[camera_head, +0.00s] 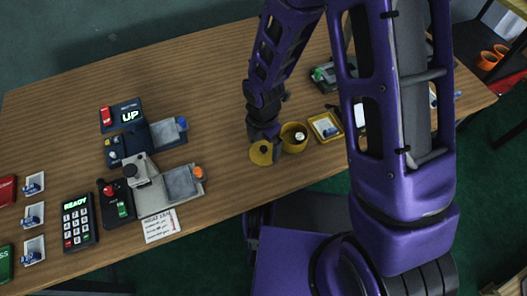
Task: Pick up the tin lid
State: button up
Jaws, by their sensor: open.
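A round yellow lid (261,154) lies near the front edge of the wooden table, in the middle of the view. A yellow tin (294,146) stands just right of it, open at the top, with something dark and a pale spot inside. My gripper (263,138) is open and points down at the far edge of the lid. It covers part of that edge, and I cannot tell whether the fingers touch it.
A yellow tray (325,127) with a small item sits right of the tin. A paper note (161,226) lies at the front edge.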

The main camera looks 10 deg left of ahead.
jog(key=shift+f, duration=0.6)
jog(key=c, duration=1.4)
jog(key=shift+d, duration=0.1)
jog(key=shift+c, duration=0.2)
